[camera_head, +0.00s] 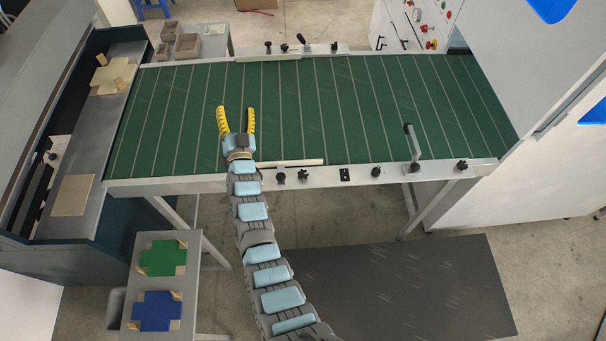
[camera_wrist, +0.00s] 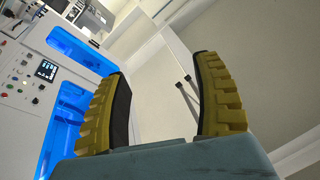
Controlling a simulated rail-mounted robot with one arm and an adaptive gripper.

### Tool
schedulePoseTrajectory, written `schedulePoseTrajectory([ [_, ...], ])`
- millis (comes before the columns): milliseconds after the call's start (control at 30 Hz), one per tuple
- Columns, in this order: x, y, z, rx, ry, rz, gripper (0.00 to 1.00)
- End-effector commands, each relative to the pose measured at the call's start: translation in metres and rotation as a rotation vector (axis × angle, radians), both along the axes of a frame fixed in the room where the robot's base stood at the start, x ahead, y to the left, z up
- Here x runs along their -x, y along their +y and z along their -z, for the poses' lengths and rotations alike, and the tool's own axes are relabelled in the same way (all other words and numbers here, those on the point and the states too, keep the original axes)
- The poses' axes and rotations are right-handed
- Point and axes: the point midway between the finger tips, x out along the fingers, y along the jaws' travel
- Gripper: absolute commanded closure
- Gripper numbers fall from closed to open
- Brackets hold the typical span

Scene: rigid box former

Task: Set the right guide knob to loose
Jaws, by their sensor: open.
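My gripper (camera_head: 236,112) is open and empty over the left-middle part of the green conveyor, with its yellow fingers apart. Both fingers show in the wrist view (camera_wrist: 160,80) with nothing between them. Small black knobs sit along the near rail to the right of my arm: one knob (camera_head: 281,177), a second close beside it (camera_head: 303,175), and a third farther right (camera_head: 376,171). A further knob (camera_head: 462,165) is near the rail's right end. My gripper touches none of them. I cannot tell which is the right guide knob or how it is set.
A pale guide strip (camera_head: 290,162) lies along the conveyor's near edge, another (camera_head: 268,57) along the far edge. An upright grey lever (camera_head: 413,145) stands on the near rail. Far-rail knobs (camera_head: 284,47) are at the back. A small table (camera_head: 165,246) holds green and blue pieces.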

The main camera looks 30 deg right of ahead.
Motion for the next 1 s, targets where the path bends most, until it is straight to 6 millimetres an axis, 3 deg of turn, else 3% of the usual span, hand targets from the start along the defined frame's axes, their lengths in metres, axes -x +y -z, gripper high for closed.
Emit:
schedulePoseTrajectory([
  [33, -0.016, -0.004, 0.001, -0.019, 0.029, -0.014, 0.34],
  [200, -0.059, -0.006, 0.013, -0.084, 0.160, -0.079, 0.34],
  [500, -0.110, -0.003, 0.024, -0.160, 0.398, -0.202, 0.34],
  [767, -0.122, -0.003, 0.032, -0.192, 0.624, -0.298, 0.34],
  [1000, -0.106, -0.010, 0.043, -0.201, 0.858, -0.363, 0.34],
])
